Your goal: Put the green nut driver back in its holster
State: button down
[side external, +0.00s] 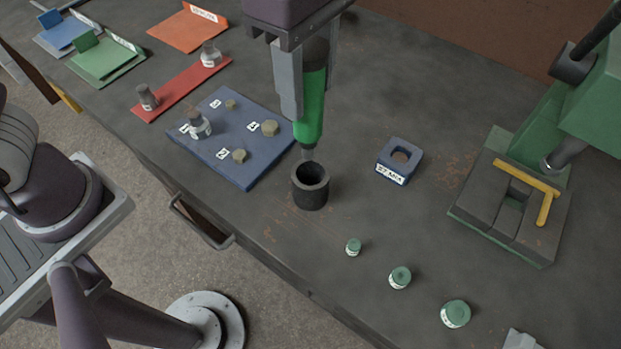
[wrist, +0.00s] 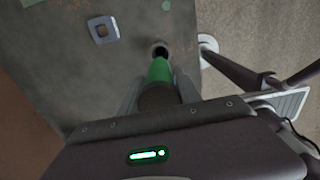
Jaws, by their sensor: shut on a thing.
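The green nut driver (side external: 311,105) is held upright in my gripper (side external: 304,100), its dark upper part between the two fingers and its grey tip pointing down. The holster looks to be the dark round cup (side external: 311,188) on the bench. The driver's tip is at or just above the cup's open mouth, near its back rim; I cannot tell whether it has entered. In the wrist view the green driver (wrist: 160,71) reaches from my gripper (wrist: 158,88) toward the dark opening of the cup (wrist: 159,49).
A blue block with a square hole (side external: 400,160) stands right of the cup. A blue board (side external: 235,165) with several pegs lies left. Several green-topped round pieces (side external: 400,277) sit in front. A green press (side external: 520,205) stands at right. Bare bench lies between.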

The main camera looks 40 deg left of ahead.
aim_at(311, 146)
jog(key=f, duration=1)
jog(key=shift+s+d, duration=0.1)
jog(key=shift+d, duration=0.25)
jog(key=shift+f, duration=0.2)
jog(key=c, duration=0.8)
grip_release()
jog(key=shift+c, duration=0.2)
